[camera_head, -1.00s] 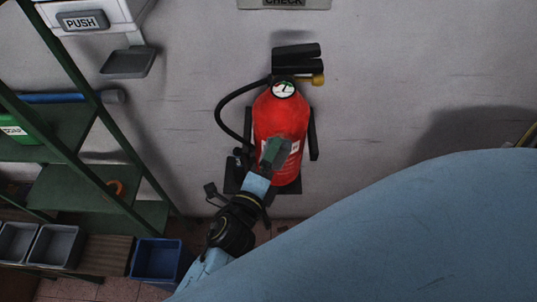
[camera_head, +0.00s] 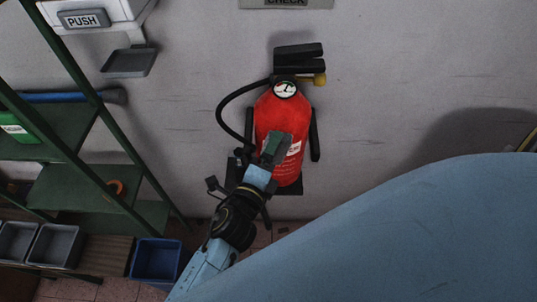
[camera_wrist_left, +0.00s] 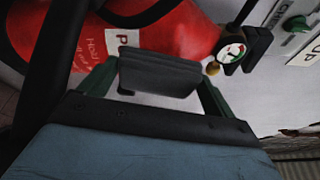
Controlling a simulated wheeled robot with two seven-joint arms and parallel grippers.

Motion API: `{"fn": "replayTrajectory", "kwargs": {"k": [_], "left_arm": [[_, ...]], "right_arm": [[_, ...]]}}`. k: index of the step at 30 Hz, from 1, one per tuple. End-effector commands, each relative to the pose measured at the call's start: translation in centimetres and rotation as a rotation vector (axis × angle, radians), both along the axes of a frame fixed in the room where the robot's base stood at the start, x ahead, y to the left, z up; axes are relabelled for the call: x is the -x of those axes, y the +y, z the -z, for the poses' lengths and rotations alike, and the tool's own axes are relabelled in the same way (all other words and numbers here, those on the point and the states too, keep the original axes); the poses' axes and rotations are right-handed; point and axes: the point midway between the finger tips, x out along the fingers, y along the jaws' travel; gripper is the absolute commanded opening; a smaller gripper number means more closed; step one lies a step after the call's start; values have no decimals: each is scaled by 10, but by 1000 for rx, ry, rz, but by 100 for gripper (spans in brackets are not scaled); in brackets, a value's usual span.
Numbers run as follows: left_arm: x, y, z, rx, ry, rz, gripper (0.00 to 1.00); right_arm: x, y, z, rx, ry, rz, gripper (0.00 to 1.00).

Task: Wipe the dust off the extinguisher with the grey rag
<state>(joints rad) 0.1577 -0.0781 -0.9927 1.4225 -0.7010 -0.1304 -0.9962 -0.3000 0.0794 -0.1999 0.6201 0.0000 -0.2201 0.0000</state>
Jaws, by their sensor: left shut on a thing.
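The red extinguisher (camera_head: 282,112) hangs upright on the wall in the head view, with a black hose, black handle and round gauge. It also fills the upper part of the left wrist view (camera_wrist_left: 185,32), tilted there. My left gripper (camera_head: 274,149) is in front of the extinguisher's lower body and partly hides its white label. In the left wrist view the gripper (camera_wrist_left: 160,78) is shut on a dark grey block-like bundle, the rag (camera_wrist_left: 158,75). The rag is at or close to the red surface; contact is unclear. I cannot make out dust. My right gripper is out of view.
A green shelf rack (camera_head: 75,190) stands at the left, with grey bins (camera_head: 55,245) and a blue bin (camera_head: 155,258) below. A white dispenser marked PUSH (camera_head: 95,18) is at upper left. The wall right of the extinguisher is clear.

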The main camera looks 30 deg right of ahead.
Motion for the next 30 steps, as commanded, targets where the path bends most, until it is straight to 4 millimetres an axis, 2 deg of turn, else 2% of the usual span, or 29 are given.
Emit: {"fn": "replayTrajectory", "kwargs": {"k": [30], "left_arm": [[-16,-11,0,0,0,0,72]], "right_arm": [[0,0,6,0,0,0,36]]}}
